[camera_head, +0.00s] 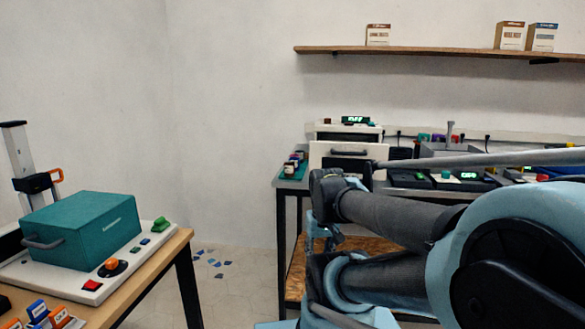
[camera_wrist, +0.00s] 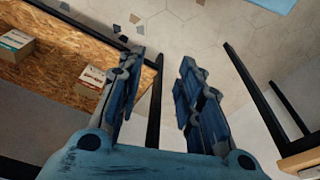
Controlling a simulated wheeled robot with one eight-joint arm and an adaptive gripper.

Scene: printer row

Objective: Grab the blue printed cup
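I cannot make out a blue printed cup in either view. My gripper (camera_wrist: 160,68) is open in the wrist view, its two blue fingers apart with nothing between them. It points down past the edge of a table or shelf frame, over the tiled floor. In the head view my arm crosses the right half and hides part of the back bench. A small patch of blue shows at the far right of that bench, too cut off to identify.
A teal box machine (camera_head: 82,230) stands on a wooden table at the left. A white machine (camera_head: 340,155) stands on the back bench. Below, a chipboard shelf (camera_wrist: 62,75) holds small boxes. Dark table legs (camera_wrist: 255,90) rise nearby. Blue scraps (camera_head: 217,263) lie on the open floor.

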